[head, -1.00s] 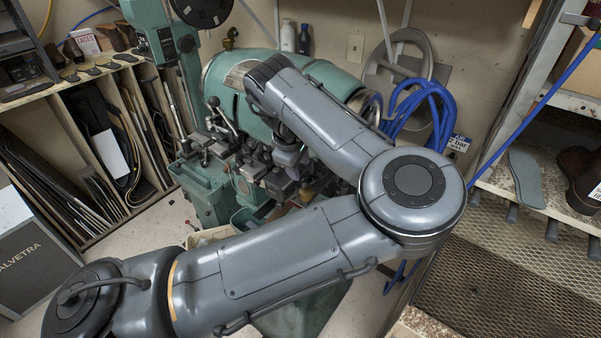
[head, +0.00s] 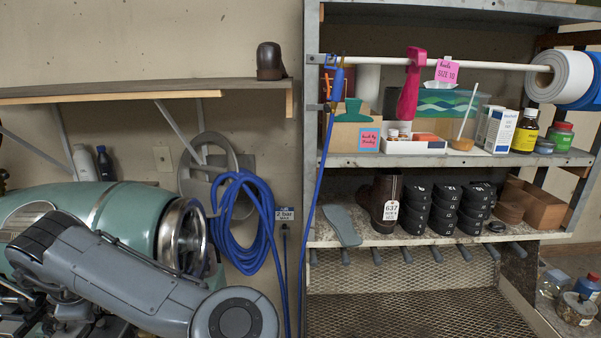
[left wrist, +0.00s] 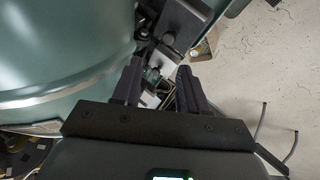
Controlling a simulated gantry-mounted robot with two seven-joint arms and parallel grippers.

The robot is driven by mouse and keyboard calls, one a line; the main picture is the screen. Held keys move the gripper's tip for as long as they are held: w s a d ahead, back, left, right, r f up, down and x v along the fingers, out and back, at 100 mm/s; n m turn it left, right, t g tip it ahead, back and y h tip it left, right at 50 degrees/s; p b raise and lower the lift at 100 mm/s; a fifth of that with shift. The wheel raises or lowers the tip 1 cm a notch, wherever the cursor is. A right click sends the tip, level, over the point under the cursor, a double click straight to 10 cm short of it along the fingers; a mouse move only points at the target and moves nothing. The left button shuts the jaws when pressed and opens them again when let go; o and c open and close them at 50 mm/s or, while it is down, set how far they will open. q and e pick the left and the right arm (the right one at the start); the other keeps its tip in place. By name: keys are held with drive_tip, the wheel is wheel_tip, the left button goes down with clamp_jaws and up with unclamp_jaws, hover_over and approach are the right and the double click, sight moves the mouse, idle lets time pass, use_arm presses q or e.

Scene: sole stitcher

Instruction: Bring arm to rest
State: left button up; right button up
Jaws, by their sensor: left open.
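My left arm (head: 130,280) lies across the lower left of the head view, in front of the green stitcher machine (head: 125,215). The gripper at its end is not visible in the head view. In the left wrist view my left gripper (left wrist: 157,85) is open, with two dark fingers apart and nothing held between them. The green machine body (left wrist: 60,50) fills the left of that view, beside the gripper. Dark machine parts (left wrist: 165,50) show beyond the fingertips. My right arm and gripper are in neither view.
A shelf rack (head: 440,160) stands at right with bottles, boxes and black heels. A blue hose coil (head: 240,215) hangs on the wall. A wooden shelf (head: 140,88) holds a brown boot (head: 270,62). Pale floor (left wrist: 265,70) is clear at the wrist view's right.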

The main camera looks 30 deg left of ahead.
use_arm(q)
drive_tip(key=s+a+r+g+y, duration=0.1)
drive_tip(key=s+a+r+y, duration=0.45)
drive_tip(key=a, duration=0.25)
drive_tip(key=w+d+r+m+t+y, duration=0.1)
drive_tip(key=w+r+m+t+y, duration=0.3)
drive_tip(key=r, duration=0.3)
drive_tip(key=w+d+m+t+h, duration=0.1)
drive_tip(key=w+d+m+t, duration=0.6)
drive_tip(key=w+d+m, duration=0.3)
drive_tip(key=w+d+f+m+t+h, duration=0.1)
drive_tip(key=w+d+f+m+h, duration=0.3)
drive_tip(key=d+f, duration=0.45)
drive_tip(key=w+d+f+m+h, duration=0.2)
drive_tip(key=d+f+m+h, duration=0.3)
drive_tip(key=d+f, duration=0.35)
drive_tip(key=s+d+f+m+g+h, duration=0.3)
drive_tip(key=s+d+f+g, duration=0.2)
drive_tip(key=s+d+f, duration=0.5)
drive_tip(key=s+d+f+m+g+h, duration=0.35)
drive_tip(key=s+d+f, duration=0.55)
drive_tip(key=f, duration=0.4)
wheel_tip(320, 180, up, 16)
drive_tip(key=p, duration=1.6)
drive_tip(key=shift+s+d+g+y, duration=0.15)
drive_tip(key=shift+s+g+y, duration=0.15)
drive_tip(key=shift+s+g, duration=0.1)
